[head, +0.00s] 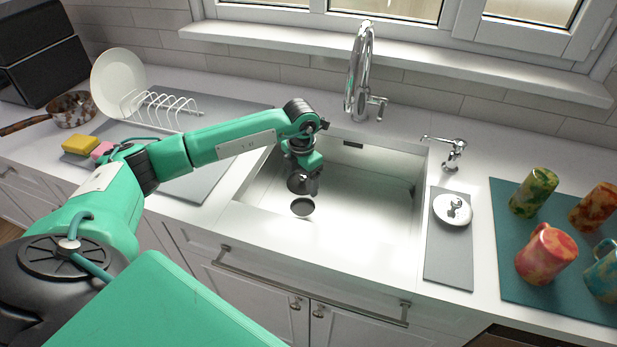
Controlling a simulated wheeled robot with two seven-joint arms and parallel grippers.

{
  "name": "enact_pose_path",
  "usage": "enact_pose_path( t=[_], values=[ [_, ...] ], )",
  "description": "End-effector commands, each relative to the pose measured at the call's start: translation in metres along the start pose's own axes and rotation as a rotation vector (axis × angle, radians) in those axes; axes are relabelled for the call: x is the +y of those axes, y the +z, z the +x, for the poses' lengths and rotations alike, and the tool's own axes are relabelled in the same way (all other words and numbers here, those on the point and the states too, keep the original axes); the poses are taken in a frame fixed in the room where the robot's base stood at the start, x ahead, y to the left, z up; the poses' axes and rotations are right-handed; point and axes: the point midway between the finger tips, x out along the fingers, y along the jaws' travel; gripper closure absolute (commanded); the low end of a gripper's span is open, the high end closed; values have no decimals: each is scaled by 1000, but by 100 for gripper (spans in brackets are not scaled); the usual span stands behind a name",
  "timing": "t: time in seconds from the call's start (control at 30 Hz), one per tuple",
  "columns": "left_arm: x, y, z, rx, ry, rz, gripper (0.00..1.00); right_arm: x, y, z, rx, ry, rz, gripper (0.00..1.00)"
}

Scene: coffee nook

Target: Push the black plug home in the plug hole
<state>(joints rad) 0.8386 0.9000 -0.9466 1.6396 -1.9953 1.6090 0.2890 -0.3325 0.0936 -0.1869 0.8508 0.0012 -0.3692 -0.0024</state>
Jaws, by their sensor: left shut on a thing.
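The plug hole (302,207) is a dark round opening in the floor of the white sink (370,200), towards its left front. My left gripper (309,183) reaches down into the sink just behind the hole. It is shut on the black plug (296,183), a small dark disc. The plug appears just behind and above the hole, apart from it in this view. The fingers partly cover the plug, so its exact tilt and height are hard to tell. My right gripper is not in view.
A chrome tap (361,75) stands behind the sink. At right are a soap dispenser (452,150), a grey mat (447,265) with a white metal-knobbed disc (453,209), and several mugs on a teal mat (515,290). A dish rack (165,110) stands at left.

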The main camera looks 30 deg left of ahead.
Motion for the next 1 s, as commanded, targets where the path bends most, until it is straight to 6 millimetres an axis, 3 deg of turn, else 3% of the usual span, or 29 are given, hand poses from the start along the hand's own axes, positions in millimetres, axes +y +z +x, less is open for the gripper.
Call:
enact_pose_path(
  t=[0.23,0.63,1.0],
  values=[
    [1,0,13,-1,0,-18,47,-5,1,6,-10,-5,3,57],
    [1,-1,45,1,0,-16,47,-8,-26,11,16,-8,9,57],
    [1,0,58,0,0,-15,47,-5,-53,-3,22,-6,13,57]
  ],
)
